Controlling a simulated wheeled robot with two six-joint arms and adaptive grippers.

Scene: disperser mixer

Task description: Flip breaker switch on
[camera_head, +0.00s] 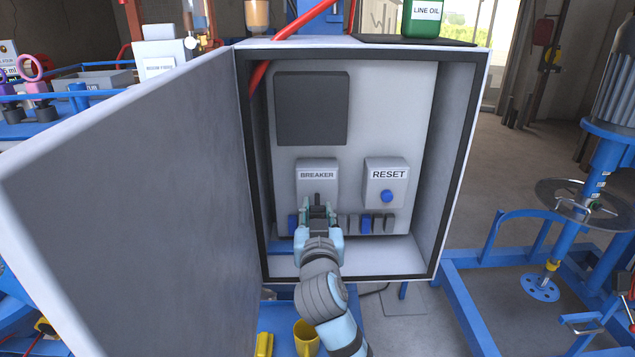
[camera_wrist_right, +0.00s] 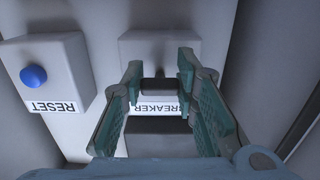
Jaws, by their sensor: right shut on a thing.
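The breaker box (camera_head: 317,174) is a grey block labelled BREAKER, fixed to the back panel inside the open cabinet. My right gripper (camera_head: 319,208) reaches in from below and covers the lower part of this block. In the right wrist view, turned upside down, the fingers of my right gripper (camera_wrist_right: 160,78) stand on either side of the dark breaker switch (camera_wrist_right: 160,85), shut on it. The label shows partly behind the fingers. In the head view the switch is mostly hidden by the gripper, so its position is hard to tell. My left gripper is not in view.
The RESET box (camera_head: 386,176) with a blue button sits right of the breaker. The cabinet door (camera_head: 130,200) stands open at the left. The cabinet's right wall (camera_head: 450,150) bounds the space. A yellow cup (camera_head: 306,338) stands below the cabinet.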

